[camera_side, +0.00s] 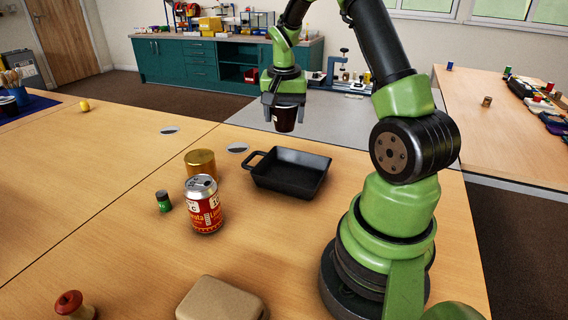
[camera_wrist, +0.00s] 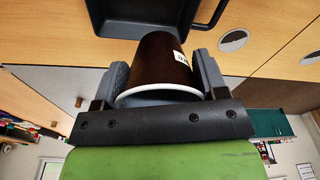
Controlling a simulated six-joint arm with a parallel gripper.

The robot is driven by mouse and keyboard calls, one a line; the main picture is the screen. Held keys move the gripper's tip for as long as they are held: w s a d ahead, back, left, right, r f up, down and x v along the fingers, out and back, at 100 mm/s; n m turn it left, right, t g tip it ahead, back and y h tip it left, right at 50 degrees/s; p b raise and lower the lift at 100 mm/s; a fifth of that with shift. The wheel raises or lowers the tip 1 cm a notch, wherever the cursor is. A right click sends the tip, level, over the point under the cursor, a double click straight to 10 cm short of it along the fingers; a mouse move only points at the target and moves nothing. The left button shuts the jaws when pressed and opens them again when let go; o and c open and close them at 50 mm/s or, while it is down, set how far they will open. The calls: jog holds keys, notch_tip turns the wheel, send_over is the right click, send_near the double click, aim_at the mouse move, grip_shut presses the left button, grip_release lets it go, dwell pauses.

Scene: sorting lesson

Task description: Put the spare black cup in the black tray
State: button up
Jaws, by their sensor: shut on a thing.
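My gripper (camera_side: 285,112) is shut on a black cup (camera_side: 285,117) and holds it in the air, beyond and above the black tray. In the wrist view the cup (camera_wrist: 152,62) is dark brown-black with a pale rim and a small white label, and it sits between the two grey fingers. The black tray (camera_side: 262,181) is a shallow rectangular pan with a loop handle on its left, standing on the wooden table. Its inside looks empty in the side view. Part of the tray (camera_wrist: 112,22) shows at the top of the wrist view, partly behind the cup.
Left of the tray stand a gold tin (camera_side: 200,163), a red soda can (camera_side: 204,208) and a small green-sided jar (camera_side: 163,201). A beige box (camera_side: 222,301) and a red-topped wooden knob (camera_side: 72,303) are at the front. The table's left middle is mostly clear.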

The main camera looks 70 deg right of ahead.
aim_at(284, 175)
notch_tip(284, 175, down, 14)
jog(key=shift+r, duration=0.25)
dwell(0.3)
jog(key=shift+f, duration=0.15)
jog(key=o, duration=0.6)
jog(key=r, duration=0.4)
jog(key=a+r, duration=0.1)
jog(key=r, duration=0.6)
jog(key=shift+s+a+r, duration=0.15)
jog(key=shift+a+r, duration=0.05)
jog(key=shift+r, duration=0.15)
jog(key=a+r+n+t, duration=0.2)
jog(key=a+r, duration=0.5)
jog(key=r, duration=0.1)
jog(key=s+a+r+n+t+y, duration=0.1)
jog(key=s+a+r+n, duration=0.1)
jog(key=a, duration=0.3)
jog(key=s+a+r+n+t+y, duration=0.1)
jog(key=s+a+r+n+t, duration=0.1)
jog(key=s+a+r+n, duration=0.1)
jog(key=s+a+r+n+t+y, duration=0.1)
jog(key=s+a+r+n, duration=0.2)
jog(key=s+a, duration=0.3)
jog(key=shift+a+r+t, duration=0.2)
jog(key=shift+a+r, duration=0.2)
jog(key=shift+a, duration=0.45)
jog(key=shift+a+r+t, duration=0.2)
jog(key=shift+a+r, duration=0.15)
jog(key=shift+a, duration=0.5)
